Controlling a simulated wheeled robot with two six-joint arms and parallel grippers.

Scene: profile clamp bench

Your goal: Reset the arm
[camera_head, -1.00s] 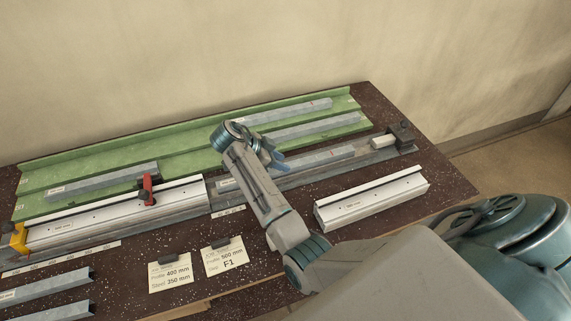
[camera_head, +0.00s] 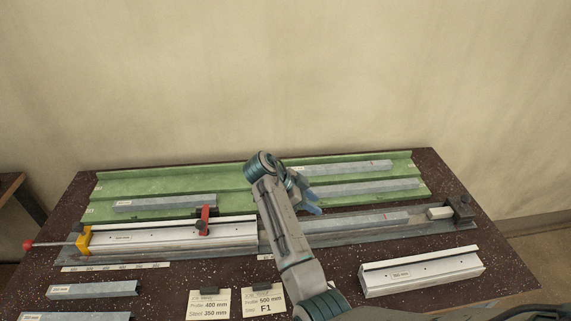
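My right arm reaches in from the bottom of the head view, over the middle of the bench. Its gripper (camera_head: 309,203) has blue fingers and hangs above the clamp rail (camera_head: 420,229), near the left end of a grey steel bar (camera_head: 370,222). Part of it is hidden by my own wrist, and I cannot see whether the fingers are apart. No held thing shows. My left gripper is not in view.
A green rack (camera_head: 160,184) with several grey bars runs along the back by the wall. A second white profile (camera_head: 420,275) lies at front right. Two job cards (camera_head: 208,303) stand at the front. Loose grey bars (camera_head: 93,290) lie front left. A dark end stop (camera_head: 459,210) stands right.

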